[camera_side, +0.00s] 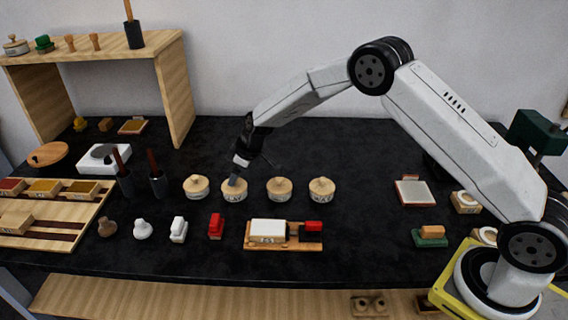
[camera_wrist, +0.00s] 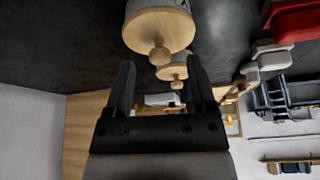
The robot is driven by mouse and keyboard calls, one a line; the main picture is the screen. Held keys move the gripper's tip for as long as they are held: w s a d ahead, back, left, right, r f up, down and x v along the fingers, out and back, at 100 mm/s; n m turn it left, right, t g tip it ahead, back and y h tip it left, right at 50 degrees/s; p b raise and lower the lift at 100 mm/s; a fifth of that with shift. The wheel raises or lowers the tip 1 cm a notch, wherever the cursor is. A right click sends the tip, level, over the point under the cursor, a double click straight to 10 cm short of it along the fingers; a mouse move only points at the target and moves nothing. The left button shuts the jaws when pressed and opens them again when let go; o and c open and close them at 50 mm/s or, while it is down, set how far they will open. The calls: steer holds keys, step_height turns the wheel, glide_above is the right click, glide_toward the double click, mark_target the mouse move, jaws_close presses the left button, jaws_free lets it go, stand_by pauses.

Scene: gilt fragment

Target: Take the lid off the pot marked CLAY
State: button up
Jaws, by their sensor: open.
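A row of several small white pots with pale wooden lids and round knobs stands on the dark table in the side view. The labels on the pots are too small to read, so I cannot tell which one says CLAY.
Pots flank my gripper at left (camera_side: 196,187) and right (camera_side: 279,189). Dark upright holders with handled tools (camera_side: 157,182) stand to the left. Stamps, including a red one (camera_side: 216,226), and a wooden tray (camera_side: 256,243) lie in front.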

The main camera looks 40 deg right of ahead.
steer(key=shift+x, duration=1)
jaws_close()
